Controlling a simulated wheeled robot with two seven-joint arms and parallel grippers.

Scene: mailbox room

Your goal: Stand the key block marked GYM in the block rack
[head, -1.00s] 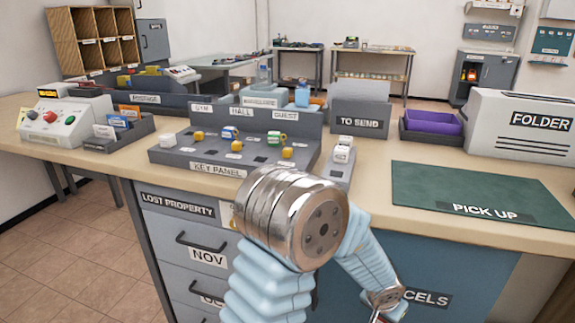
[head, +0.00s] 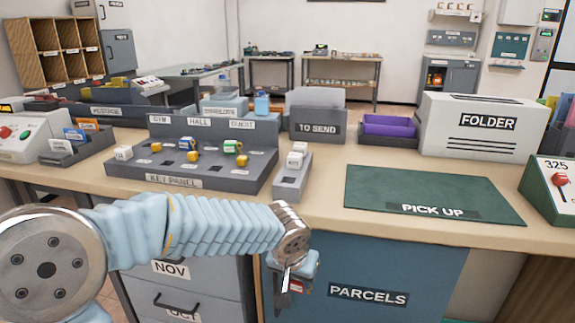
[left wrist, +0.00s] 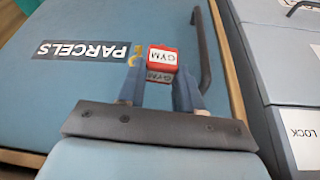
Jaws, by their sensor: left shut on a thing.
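The GYM key block (left wrist: 163,57) is red with white GYM labels and a small yellow piece at its side in the left wrist view. My left gripper (left wrist: 160,80) is shut on it. In the head view my left gripper (head: 292,282) hangs in front of the blue PARCELS door, below the counter edge, with a bit of the red block (head: 296,286) showing. The narrow grey block rack (head: 289,186) stands on the counter above and behind the gripper, with white blocks in its rear part and bare front surface. My right gripper is not in view.
The grey key panel (head: 160,181) with several coloured keys stands left of the rack. The TO SEND box (head: 318,127) is behind it. The green PICK UP mat (head: 430,190) lies clear to the right. The counter's front edge and the PARCELS door (head: 390,260) are close to my arm.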

